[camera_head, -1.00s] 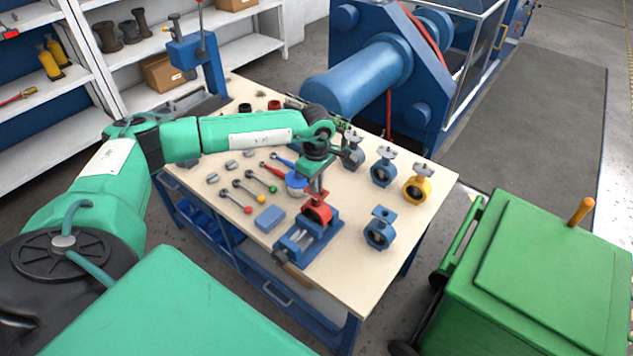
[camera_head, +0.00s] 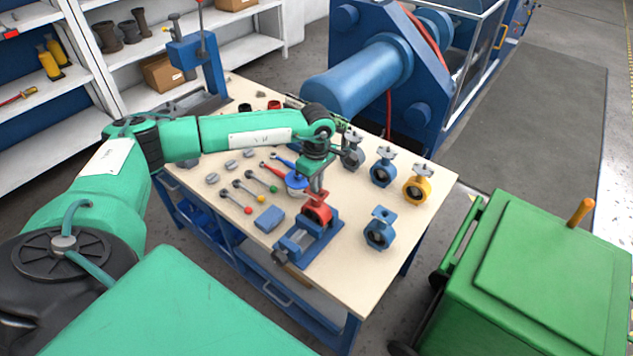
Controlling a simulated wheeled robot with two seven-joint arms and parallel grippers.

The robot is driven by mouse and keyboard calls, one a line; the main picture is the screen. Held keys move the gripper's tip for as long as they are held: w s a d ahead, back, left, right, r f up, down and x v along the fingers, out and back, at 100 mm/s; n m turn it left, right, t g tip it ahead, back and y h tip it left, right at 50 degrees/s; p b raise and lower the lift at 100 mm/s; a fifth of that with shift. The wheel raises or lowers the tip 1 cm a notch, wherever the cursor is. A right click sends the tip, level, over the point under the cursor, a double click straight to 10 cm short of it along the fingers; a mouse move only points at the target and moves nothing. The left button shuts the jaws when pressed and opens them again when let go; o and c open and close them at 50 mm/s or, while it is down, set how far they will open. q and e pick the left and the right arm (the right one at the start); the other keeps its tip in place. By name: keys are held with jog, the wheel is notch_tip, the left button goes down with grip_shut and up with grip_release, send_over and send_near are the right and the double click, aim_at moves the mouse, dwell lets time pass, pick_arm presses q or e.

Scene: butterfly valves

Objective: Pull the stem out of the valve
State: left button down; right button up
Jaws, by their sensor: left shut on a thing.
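A red valve body (camera_head: 317,213) sits upright in the blue vise (camera_head: 303,245) at the front of the workbench (camera_head: 352,278). My left gripper (camera_head: 317,186) points down right above the red valve. It is shut on the grey stem (camera_head: 317,191) at the valve's top. The fingertips and most of the stem are small and partly hidden, so I cannot tell how far the stem is inside the valve. My right gripper is not in view.
Blue valves (camera_head: 380,229) and (camera_head: 383,170) and a yellow valve (camera_head: 417,186) stand right of the vise. Loose handles and a blue block (camera_head: 269,218) lie left. A green bin (camera_head: 555,265) stands right of the bench, and a blue machine (camera_head: 375,75) behind it.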

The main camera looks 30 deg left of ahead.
pick_arm(q)
jog(key=shift+w+r, duration=0.15)
jog(key=shift+r, duration=0.4)
jog(key=shift+r+p, duration=1.35)
jog(key=shift+r, duration=1.5)
dwell(3.8)
jog(key=shift+r, duration=0.15)
dwell(0.6)
